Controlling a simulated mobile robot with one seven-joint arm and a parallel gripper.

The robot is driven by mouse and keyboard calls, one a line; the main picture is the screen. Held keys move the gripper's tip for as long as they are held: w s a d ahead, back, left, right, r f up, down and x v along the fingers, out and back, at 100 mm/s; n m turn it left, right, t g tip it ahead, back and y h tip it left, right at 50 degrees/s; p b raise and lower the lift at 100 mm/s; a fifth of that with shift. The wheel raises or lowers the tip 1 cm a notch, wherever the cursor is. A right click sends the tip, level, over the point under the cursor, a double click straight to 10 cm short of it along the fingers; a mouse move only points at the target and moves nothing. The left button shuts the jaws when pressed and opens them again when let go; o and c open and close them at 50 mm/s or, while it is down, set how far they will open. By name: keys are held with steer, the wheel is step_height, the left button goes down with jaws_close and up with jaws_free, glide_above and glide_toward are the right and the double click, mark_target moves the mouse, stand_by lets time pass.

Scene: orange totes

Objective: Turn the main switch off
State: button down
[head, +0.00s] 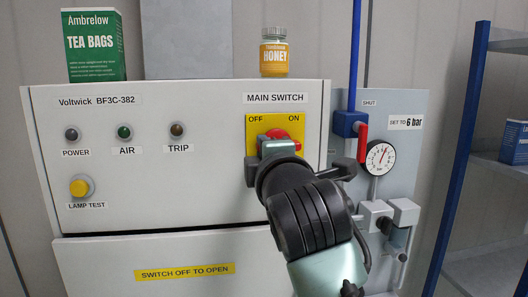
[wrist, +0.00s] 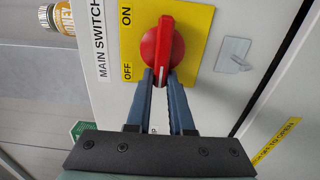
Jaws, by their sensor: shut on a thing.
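The main switch is a red rotary handle (head: 282,134) on a yellow plate (head: 256,124) marked OFF on the left and ON on the right. My gripper (head: 276,146) is in front of it and hides its lower part. In the wrist view the red handle (wrist: 164,42) lies roughly along the OFF–ON direction. A pale mark shows on its end on the OFF side. My gripper (wrist: 161,76) is shut on that end, one finger on each side. The yellow plate (wrist: 196,22) also shows there, turned sideways.
A honey jar (head: 274,55) and a tea box (head: 94,46) stand on the cabinet (head: 190,200). Lamps for POWER (head: 72,134), AIR (head: 125,132) and TRIP (head: 177,129) are on its left. A red valve lever (head: 363,143) and a gauge (head: 380,158) are close on the right.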

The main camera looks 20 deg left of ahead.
steer(key=shift+f, duration=0.1)
steer(key=c, duration=0.8)
jaws_free()
steer(key=b+v, duration=0.3)
steer(key=v, duration=1)
